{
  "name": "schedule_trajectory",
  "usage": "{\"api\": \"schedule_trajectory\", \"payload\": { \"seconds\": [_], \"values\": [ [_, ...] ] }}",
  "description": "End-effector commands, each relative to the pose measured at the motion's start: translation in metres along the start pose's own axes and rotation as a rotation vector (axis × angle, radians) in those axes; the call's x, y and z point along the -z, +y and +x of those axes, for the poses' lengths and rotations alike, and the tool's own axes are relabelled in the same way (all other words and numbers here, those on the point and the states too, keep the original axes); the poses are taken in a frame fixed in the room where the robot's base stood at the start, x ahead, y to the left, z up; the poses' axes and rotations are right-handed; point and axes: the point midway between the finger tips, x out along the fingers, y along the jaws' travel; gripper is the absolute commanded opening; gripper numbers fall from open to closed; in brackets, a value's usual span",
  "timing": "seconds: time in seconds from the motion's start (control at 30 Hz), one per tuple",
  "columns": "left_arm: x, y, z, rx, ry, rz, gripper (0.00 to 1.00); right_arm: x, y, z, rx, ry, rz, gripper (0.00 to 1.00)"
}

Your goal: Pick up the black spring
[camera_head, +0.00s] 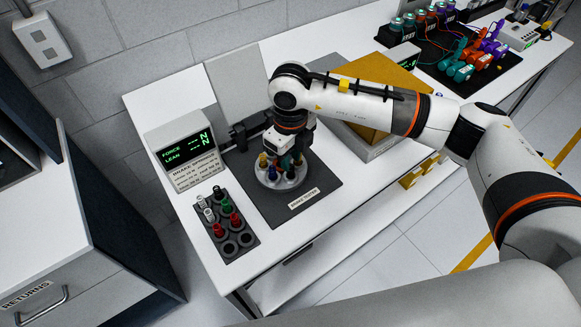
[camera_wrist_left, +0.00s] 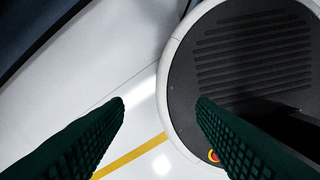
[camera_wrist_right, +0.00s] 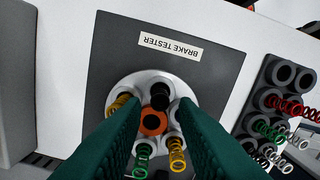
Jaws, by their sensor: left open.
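In the right wrist view, the black spring (camera_wrist_right: 159,91) stands in the round light-grey holder (camera_wrist_right: 118,98) on the brake tester, at the side nearer its label. Yellow and green springs stand around an orange centre in the same holder. My right gripper (camera_wrist_right: 158,106) is open above the holder, its green fingers apart with the black spring near the gap between the tips. In the head view my right gripper (camera_head: 286,156) is over the holder and partly hides the springs. My left gripper (camera_wrist_left: 161,102) is open and empty above the floor.
The brake tester's dark base (camera_head: 310,183) lies on the white table. A black rack (camera_head: 240,240) with red, green and pale springs stands left of it. A display box (camera_head: 185,150) stands behind the rack. A yellow-topped box (camera_head: 370,75) stands right of the tester.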

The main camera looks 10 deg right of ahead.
Motion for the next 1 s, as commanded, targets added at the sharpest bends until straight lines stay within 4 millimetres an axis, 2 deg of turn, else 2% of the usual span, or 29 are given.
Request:
{"api": "schedule_trajectory", "payload": {
  "seconds": [0.03,0.17,0.3,0.53,0.7,1.0],
  "values": [
    [-0.009,0.001,-0.01,-0.002,-0.012,0.0,0.51,-0.001,0.0,0.004,0.003,-0.006,0.001,0.27],
    [-0.023,0.003,-0.018,-0.003,-0.034,0.0,0.51,0.0,0.0,0.026,0.002,-0.004,0.001,0.27],
    [-0.022,0.003,-0.02,-0.003,-0.033,0.0,0.51,0.0,0.0,0.038,0.001,-0.002,0.0,0.27],
    [-0.013,0.001,-0.019,-0.001,-0.02,0.0,0.51,0.0,0.0,0.041,0.001,-0.001,-0.001,0.27],
    [-0.011,0.001,-0.019,-0.001,-0.016,0.0,0.51,0.0,0.0,0.04,0.001,-0.001,-0.001,0.0],
    [-0.011,0.001,-0.018,-0.001,-0.016,0.0,0.51,0.001,0.001,0.038,0.001,0.001,-0.001,0.0]
  ]
}}
